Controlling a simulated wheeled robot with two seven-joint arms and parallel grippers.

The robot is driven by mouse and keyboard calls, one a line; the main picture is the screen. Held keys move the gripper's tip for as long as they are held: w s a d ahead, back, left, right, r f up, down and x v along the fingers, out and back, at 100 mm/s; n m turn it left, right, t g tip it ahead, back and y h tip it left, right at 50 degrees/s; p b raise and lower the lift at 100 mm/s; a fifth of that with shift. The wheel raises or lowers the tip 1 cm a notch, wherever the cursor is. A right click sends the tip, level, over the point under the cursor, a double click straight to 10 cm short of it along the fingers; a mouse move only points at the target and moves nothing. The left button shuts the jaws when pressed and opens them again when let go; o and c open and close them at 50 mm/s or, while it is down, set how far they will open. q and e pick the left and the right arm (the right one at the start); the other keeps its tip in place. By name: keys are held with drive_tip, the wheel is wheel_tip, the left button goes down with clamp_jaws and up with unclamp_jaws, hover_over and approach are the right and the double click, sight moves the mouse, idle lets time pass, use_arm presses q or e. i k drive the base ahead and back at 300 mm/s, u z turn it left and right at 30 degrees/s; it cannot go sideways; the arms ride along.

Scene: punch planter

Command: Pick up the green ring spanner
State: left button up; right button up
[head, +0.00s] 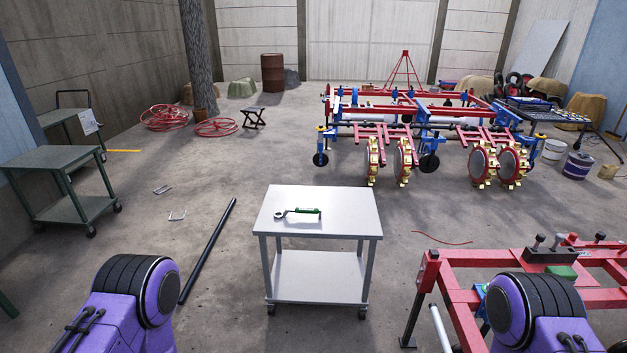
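The green ring spanner (305,211) lies flat on the top of a light grey two-shelf trolley (345,230) in the middle of the head view. Its green handle points right and its dark ring end points left. Nothing touches it except the trolley top. My left and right arms show only as purple and black joints at the lower left and lower right. Neither gripper is in the picture, so both are away from the spanner in this view.
A red frame (470,262) stands right of the trolley, near my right arm. A black bar (207,252) lies on the floor to its left. A red and blue planter (420,125) stands behind. Green carts (55,160) stand far left. Floor around the trolley's left is mostly clear.

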sight(299, 210)
drive_tip(key=i, duration=2.75)
drive_tip(key=u, duration=0.1)
